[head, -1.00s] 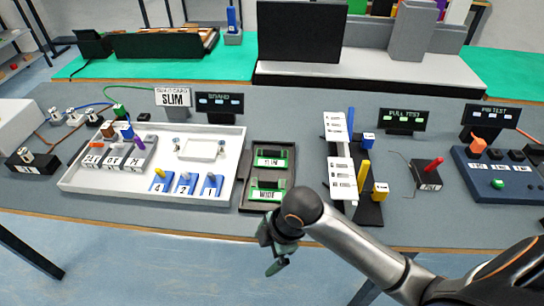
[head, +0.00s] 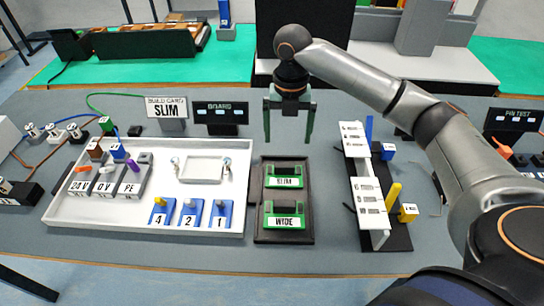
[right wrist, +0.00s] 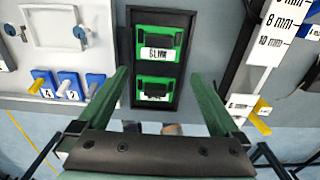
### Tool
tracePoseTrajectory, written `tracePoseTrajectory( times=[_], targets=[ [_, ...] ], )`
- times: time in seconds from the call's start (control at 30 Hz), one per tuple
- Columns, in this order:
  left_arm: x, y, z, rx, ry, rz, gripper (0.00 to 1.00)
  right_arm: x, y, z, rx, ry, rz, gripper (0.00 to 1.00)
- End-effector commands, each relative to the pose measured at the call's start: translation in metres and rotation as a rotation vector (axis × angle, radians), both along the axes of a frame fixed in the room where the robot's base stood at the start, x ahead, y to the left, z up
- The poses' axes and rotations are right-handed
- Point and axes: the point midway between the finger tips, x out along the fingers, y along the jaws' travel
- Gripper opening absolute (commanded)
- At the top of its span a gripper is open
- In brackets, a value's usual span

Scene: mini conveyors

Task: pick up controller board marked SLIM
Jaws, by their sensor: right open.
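The green controller board marked SLIM (head: 284,182) lies in the upper slot of a dark tray (head: 261,240). The board marked WIDE (head: 284,222) lies in the slot below it. Both boards also show in the right wrist view, the SLIM one (right wrist: 158,54) farther from my gripper and the other (right wrist: 155,83) nearer. My left gripper is out of view.
A white tray (head: 150,225) with terminal blocks and numbered blue pieces stands left of the dark tray. A build card reading SLIM (head: 167,110) and a BOARD display (head: 221,108) stand behind. A white gauge rack (head: 371,205) with coloured pegs stands to the right.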

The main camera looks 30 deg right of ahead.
Motion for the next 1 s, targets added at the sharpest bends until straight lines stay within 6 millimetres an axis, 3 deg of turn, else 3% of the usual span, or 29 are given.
tracePoseTrajectory(
  times=[0.17, 0.43, 0.67, 1.0],
  targets=[
    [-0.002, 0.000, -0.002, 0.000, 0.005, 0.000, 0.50, 0.000, -0.001, -0.008, 0.001, 0.003, 0.005, 1.00],
    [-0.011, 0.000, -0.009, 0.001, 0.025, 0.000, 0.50, 0.000, -0.002, -0.056, 0.000, 0.004, 0.005, 1.00],
    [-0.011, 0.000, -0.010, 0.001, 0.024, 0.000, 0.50, 0.001, -0.002, -0.075, 0.001, 0.001, 0.004, 1.00],
    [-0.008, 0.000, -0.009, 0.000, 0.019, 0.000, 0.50, 0.004, -0.005, -0.120, 0.000, 0.001, 0.006, 1.00]
  ],
)
